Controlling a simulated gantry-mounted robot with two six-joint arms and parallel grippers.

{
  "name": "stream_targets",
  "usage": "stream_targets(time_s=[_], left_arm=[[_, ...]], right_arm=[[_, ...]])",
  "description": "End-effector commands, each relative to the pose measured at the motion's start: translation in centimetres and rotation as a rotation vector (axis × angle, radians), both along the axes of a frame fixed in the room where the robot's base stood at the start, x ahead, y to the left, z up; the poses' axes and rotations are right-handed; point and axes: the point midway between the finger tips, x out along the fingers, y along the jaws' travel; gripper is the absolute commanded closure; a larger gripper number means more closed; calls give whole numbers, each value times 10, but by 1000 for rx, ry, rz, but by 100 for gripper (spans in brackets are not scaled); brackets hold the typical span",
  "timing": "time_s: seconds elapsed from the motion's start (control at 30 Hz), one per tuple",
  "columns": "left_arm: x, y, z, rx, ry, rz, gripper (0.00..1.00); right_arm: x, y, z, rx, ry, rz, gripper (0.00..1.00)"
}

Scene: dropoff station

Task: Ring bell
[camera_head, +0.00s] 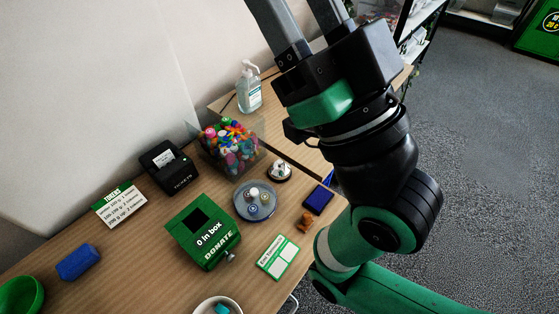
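The bell appears to be the small silver dome (279,170) with a dark knob on top. It stands on the wooden counter near the middle of the head view, just above a round clear tray. My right gripper (303,12) is at the top of the view, raised, to the upper right of the bell and well apart from it. Its two fingers point up and are spread with a gap between them. Their tips are cut off by the top edge. Nothing shows between the fingers. My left gripper is not in view.
Around the bell are a round clear tray (250,211), a clear bin of colourful caps (243,158), a dark blue pad (318,200), a small brown figure (304,222) and a green donation box (190,246). A sanitizer bottle (249,92) stands behind.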

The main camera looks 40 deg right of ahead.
Motion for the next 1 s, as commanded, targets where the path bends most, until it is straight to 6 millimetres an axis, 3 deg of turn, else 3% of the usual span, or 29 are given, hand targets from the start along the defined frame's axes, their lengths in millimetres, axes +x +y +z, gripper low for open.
stream_targets(time_s=[0.03, 0.23, 1.0], left_arm=[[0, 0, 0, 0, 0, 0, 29], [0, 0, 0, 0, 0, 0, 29], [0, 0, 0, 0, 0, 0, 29]], right_arm=[[0, 0, 0, 0, 0, 0, 63], [0, 0, 0, 0, 0, 0, 99], [0, 0, 0, 0, 0, 0, 100]])
